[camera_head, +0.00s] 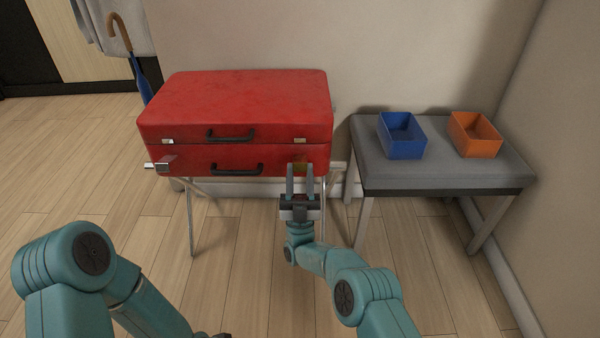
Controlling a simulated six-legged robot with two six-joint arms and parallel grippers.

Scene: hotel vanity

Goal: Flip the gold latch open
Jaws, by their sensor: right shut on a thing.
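A closed red suitcase (235,105) lies flat on a folding stand, its front facing me. My right gripper (300,168) is at the right part of the suitcase's lower front, fingers pointing at it. It is shut on the gold latch (300,166), which shows only partly between the fingers. A small pale catch plate (300,141) sits on the lid edge just above. At the left front, a grey metal latch piece (167,162) sticks out below another catch plate (168,142).
Two black handles, the upper (231,136) and the lower (236,171), are at the suitcase's front middle. A grey bench (440,175) at the right holds a blue box (402,150) and an orange box (476,148). The wood floor in front is clear.

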